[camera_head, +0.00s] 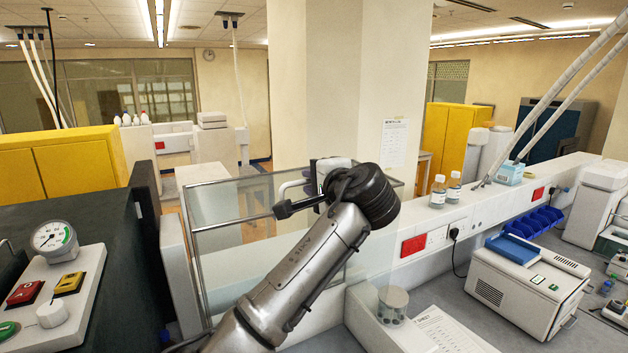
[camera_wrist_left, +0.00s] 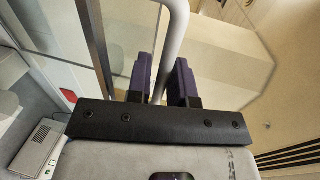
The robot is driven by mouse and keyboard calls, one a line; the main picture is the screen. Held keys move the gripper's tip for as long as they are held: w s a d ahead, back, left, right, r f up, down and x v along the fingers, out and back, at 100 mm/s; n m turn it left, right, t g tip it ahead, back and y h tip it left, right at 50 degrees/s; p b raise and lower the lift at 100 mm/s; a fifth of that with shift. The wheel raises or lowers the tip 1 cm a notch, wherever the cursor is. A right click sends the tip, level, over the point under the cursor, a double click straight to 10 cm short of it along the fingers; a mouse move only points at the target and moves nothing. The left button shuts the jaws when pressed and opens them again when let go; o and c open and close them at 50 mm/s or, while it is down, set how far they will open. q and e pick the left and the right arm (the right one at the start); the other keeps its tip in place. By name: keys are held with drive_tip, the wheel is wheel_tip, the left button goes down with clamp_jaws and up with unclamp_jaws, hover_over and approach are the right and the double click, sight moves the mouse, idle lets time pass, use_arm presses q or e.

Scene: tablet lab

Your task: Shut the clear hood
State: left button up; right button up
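The clear hood (camera_head: 230,255) is a see-through panel with a thin grey metal frame. In the head view it stands raised left of centre, partly behind my left arm. Its curved grey handle (camera_head: 284,190) shows near the top, and in the left wrist view the handle (camera_wrist_left: 177,35) runs between the purple finger pads. My left gripper (camera_head: 314,180) is at this handle, its fingers largely hidden by my wrist in the head view. My right gripper is not in view.
A pressure gauge (camera_head: 54,237) and coloured buttons are on a panel at left. A round lidded container (camera_head: 393,305) stands on the bench just right of my arm. Bottles (camera_head: 438,191) stand on the ledge. A white machine (camera_head: 528,290) sits at right.

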use_arm(q)
clamp_jaws()
drive_tip(key=s+d+f+t+y+b, duration=0.2)
drive_tip(key=s+d+f+b, duration=0.4)
drive_tip(key=b, duration=1)
drive_tip(key=s+d+f+t+y+b, duration=0.1)
drive_tip(key=s+d+f+t+b, duration=0.3)
drive_tip(key=s+f+b, duration=0.9)
drive_tip(key=shift+s+d+y+b, duration=0.4)
drive_tip(key=shift+d+b, duration=0.85)
drive_tip(key=shift+b, duration=0.15)
unclamp_jaws()
